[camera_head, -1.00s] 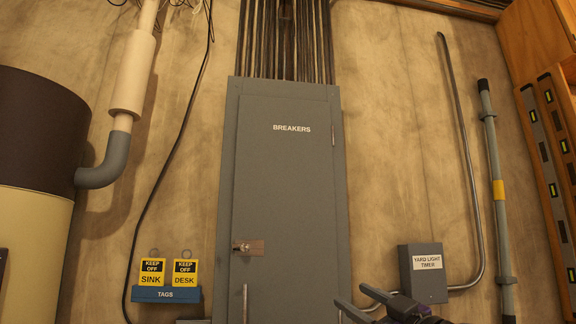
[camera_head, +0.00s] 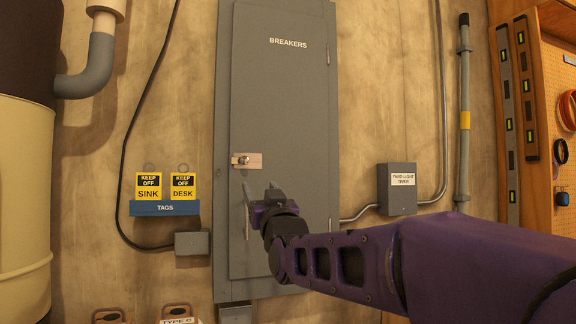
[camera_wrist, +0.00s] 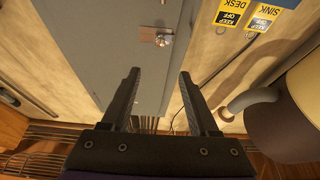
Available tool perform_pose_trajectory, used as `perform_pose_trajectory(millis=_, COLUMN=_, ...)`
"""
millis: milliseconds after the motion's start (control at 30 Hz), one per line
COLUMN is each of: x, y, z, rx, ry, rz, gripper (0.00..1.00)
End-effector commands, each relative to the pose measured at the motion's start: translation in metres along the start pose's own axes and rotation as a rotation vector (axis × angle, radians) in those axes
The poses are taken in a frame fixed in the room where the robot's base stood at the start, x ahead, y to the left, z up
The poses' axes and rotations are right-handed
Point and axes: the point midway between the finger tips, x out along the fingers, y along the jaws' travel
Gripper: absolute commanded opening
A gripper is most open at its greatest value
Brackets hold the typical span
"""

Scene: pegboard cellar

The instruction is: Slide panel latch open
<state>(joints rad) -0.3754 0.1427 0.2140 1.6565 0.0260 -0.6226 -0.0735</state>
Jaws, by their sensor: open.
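The grey breaker panel door (camera_head: 280,110) is shut in its frame on the wall. Its latch (camera_head: 246,160), a small metal knob on a pale plate, sits at the door's left edge. My gripper (camera_head: 262,196) is in front of the door, lower and right of the latch in the head view. In the wrist view my gripper (camera_wrist: 158,75) is open and empty, and the latch (camera_wrist: 158,37) shows upside down beyond the fingertips, apart from them. A vertical door handle (camera_head: 246,215) is below the latch, close beside my gripper in the picture.
Yellow tags (camera_head: 149,187) hang on a blue holder (camera_head: 164,208) left of the panel. A grey timer box (camera_head: 397,189) and conduit are to the right. A small grey box (camera_head: 192,243) sits low left. A tank (camera_head: 25,190) stands far left.

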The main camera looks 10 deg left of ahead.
Motion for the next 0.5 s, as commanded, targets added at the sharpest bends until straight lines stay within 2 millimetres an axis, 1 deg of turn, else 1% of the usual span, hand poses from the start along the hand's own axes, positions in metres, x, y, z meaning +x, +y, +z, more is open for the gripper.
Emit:
perform_pose_trajectory(millis=133, x=0.005, y=0.001, z=0.000, rx=0.012, ry=-0.005, rz=0.009, gripper=0.61)
perform_pose_trajectory(millis=233, x=0.015, y=0.000, z=-0.001, rx=0.012, ry=-0.004, rz=0.008, gripper=0.61)
perform_pose_trajectory(millis=367, x=0.037, y=0.001, z=-0.001, rx=0.012, ry=-0.005, rz=0.008, gripper=0.61)
perform_pose_trajectory(millis=500, x=0.064, y=0.000, z=-0.001, rx=0.011, ry=-0.005, rz=0.007, gripper=0.61)
